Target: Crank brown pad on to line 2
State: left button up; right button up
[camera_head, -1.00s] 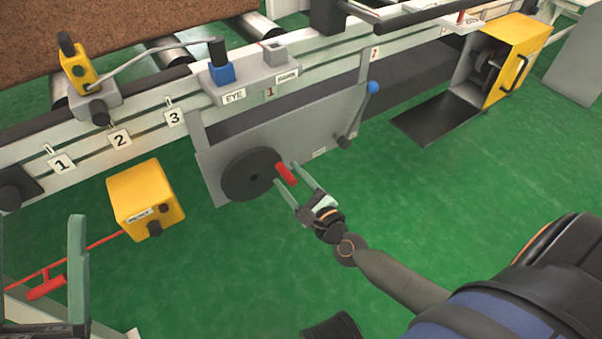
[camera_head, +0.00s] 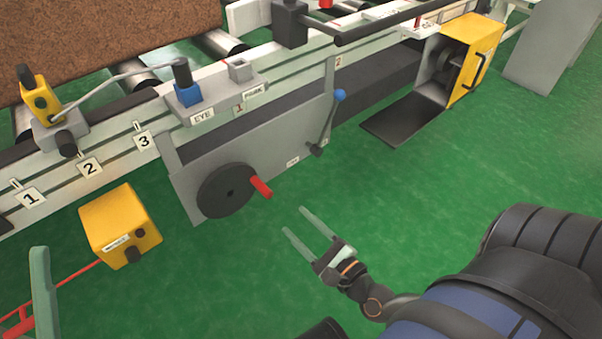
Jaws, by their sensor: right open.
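The brown pad (camera_head: 110,42) lies on the rollers at the top left, cut off by the picture's edge. The line 2 plate (camera_head: 90,168) sits on the front rail, between plates 1 and 3. The black crank wheel (camera_head: 228,191) is on the grey front panel, with a red handle (camera_head: 261,187) at its right side. My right gripper (camera_head: 296,221) is open and empty, to the lower right of the red handle and apart from it. My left gripper (camera_head: 42,290) shows only one pale finger at the lower left; its opening is hidden.
A yellow box (camera_head: 121,226) stands below the rail. A blue-knobbed lever (camera_head: 328,122) is on the panel's right. A yellow cabinet (camera_head: 474,62) with a dark open flap (camera_head: 407,122) stands at the upper right. Green floor is clear around my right gripper.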

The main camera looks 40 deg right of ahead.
aim_at(230, 187)
jog(key=i+j+z, duration=0.15)
jog(key=z, duration=0.2)
jog(key=i+j+z, duration=0.15)
jog(key=j+z, duration=0.25)
jog(key=i+j+z, duration=0.1)
jog(key=j+z, duration=0.25)
